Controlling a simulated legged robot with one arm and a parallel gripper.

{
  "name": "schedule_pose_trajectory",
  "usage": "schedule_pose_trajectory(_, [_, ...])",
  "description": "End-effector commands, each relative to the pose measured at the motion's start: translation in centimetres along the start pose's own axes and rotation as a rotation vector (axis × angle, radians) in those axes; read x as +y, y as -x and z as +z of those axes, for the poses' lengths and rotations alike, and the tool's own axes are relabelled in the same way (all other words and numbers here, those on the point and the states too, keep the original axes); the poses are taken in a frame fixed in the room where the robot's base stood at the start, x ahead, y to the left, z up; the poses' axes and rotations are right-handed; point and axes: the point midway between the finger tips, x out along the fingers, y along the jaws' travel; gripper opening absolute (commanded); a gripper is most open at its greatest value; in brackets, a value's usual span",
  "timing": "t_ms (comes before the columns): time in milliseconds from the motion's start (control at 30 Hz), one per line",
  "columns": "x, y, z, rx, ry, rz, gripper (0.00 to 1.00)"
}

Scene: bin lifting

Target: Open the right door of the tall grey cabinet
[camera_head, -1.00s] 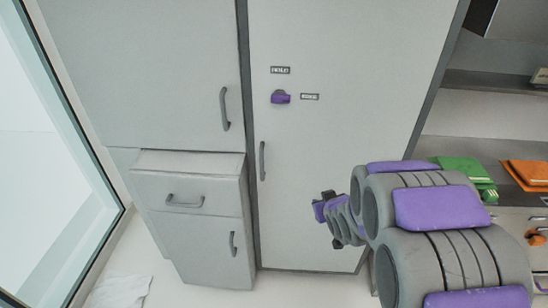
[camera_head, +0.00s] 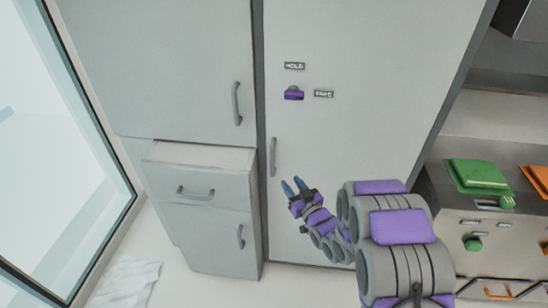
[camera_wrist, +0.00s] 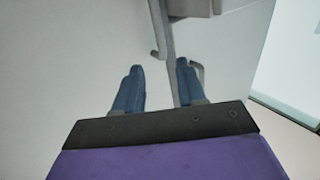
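The tall grey cabinet's right door (camera_head: 370,150) is the wide grey panel in the head view and looks shut. Its slim vertical handle (camera_head: 273,157) is near the door's left edge. My gripper (camera_head: 293,184) is open and empty, its two blue fingers pointing up and left, a little below and right of this handle. The handle (camera_wrist: 157,38) shows beyond the fingertips, left of the dark door gap. No contact is visible.
A purple knob (camera_head: 293,93) with two label plates is on the door. Left of the gap are an upper door with a handle (camera_head: 237,104) and a protruding drawer unit (camera_head: 205,185). A counter with a green box (camera_head: 478,177) is at right. A window (camera_head: 70,170) is at left.

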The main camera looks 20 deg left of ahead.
Motion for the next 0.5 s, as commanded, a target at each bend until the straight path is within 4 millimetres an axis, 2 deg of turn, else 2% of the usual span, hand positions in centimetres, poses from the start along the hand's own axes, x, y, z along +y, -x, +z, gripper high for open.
schedule_pose_trajectory(100, [0.0, -2.1, 0.1, 0.002, 0.002, -0.001, 0.4])
schedule_pose_trajectory(500, [0.0, -8.6, 0.0, 0.003, 0.003, 0.001, 0.4])
